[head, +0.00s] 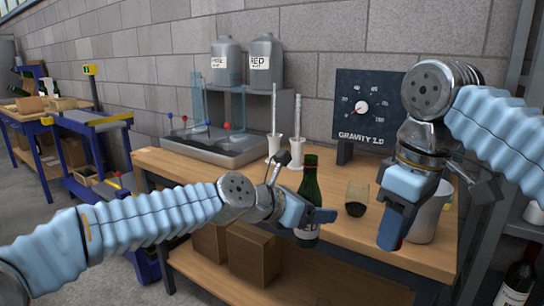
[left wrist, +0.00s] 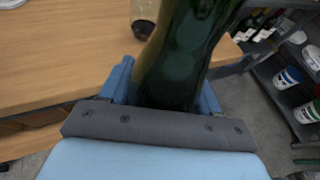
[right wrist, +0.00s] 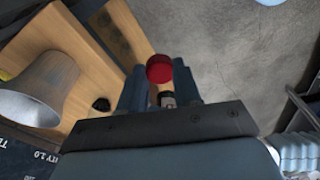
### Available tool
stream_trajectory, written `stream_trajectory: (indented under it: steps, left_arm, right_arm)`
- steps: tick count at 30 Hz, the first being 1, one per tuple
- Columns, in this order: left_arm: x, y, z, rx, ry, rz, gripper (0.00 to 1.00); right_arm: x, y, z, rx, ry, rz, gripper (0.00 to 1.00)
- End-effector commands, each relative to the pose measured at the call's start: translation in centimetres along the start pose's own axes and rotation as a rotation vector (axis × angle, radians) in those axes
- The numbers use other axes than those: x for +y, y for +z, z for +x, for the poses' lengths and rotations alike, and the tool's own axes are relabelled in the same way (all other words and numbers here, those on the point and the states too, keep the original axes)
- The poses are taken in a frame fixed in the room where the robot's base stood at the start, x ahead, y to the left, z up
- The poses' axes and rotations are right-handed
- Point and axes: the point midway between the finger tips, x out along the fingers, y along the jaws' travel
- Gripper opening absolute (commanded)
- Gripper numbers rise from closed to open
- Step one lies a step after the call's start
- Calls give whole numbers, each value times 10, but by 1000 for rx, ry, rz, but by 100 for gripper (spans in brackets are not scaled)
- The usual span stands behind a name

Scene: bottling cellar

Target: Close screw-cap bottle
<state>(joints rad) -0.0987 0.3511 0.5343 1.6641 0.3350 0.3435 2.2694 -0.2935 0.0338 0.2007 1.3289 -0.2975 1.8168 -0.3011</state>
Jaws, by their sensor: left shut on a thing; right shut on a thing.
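The bottle's top, in the head view, shows no red cap. My right gripper (head: 392,238) points down at the bench's front right, to the right of the bottle and apart from it. In the right wrist view, its fingers (right wrist: 160,85) are shut on a red cap (right wrist: 159,68).
A dark-filled glass (head: 357,198) stands right of the bottle. A pale bucket-like vessel (head: 430,218) is behind my right gripper. A gauge board (head: 365,110), two white cylinders and a grey tray (head: 215,145) stand further back.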

Motion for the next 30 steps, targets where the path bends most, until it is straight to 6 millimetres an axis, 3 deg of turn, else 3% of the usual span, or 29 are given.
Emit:
stream_trajectory:
  steps: [8, 15, 24, 30]
  left_arm:
    - [76, -77, -2, 5, 267, -110, 0]
    - [141, -163, -31, 6, 538, -225, 0]
    - [178, -237, -74, 3, 764, -316, 0]
    - [189, -269, -97, 2, 862, -355, 0]
  right_arm:
    - [0, 0, 0, 0, 0, 0, 5]
    - [0, 0, 0, 0, 0, 0, 5]
    - [0, 0, 0, 0, 0, 0, 5]
    - [0, 0, 0, 0, 0, 0, 5]
